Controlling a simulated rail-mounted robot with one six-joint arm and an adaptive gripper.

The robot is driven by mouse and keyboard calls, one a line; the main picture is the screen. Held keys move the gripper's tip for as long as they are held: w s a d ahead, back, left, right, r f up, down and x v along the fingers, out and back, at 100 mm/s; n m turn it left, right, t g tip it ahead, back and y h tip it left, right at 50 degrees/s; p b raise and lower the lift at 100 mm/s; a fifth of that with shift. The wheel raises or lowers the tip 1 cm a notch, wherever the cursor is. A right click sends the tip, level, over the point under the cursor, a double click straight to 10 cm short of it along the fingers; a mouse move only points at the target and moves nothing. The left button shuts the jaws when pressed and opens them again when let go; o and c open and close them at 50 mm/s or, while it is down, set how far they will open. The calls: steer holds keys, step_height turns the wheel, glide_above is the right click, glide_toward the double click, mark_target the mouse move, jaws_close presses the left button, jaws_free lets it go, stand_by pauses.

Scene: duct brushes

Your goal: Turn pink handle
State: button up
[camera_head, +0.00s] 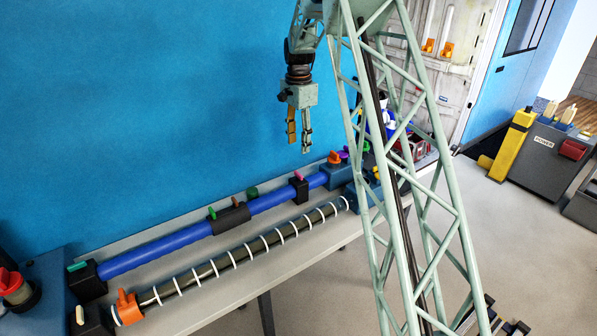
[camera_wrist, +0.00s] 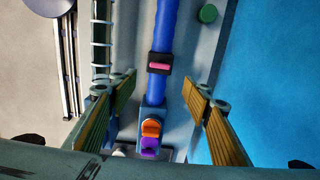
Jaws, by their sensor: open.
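The pink handle (camera_head: 298,175) is a small bar on top of a black block (camera_head: 299,189) around the blue duct (camera_head: 268,201). The pink handle also shows in the wrist view (camera_wrist: 160,66), lying crosswise on its block, a little above the picture's middle. My gripper (camera_head: 299,147) points down above the right part of the duct, apart from the handle. Its brass-coloured fingers are spread wide and empty. In the wrist view, my gripper's fingers (camera_wrist: 162,88) stand left and right of the duct, with the handle beyond them.
An orange handle (camera_wrist: 151,128) and a purple handle (camera_wrist: 149,145) sit close together on a blue box at the duct's right end. A white-ringed tube (camera_head: 240,254) runs parallel in front.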

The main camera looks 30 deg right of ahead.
mark_target(298, 173)
stand_by(0.3)
steer(key=shift+f, duration=6.9)
steer(key=c, duration=0.8)
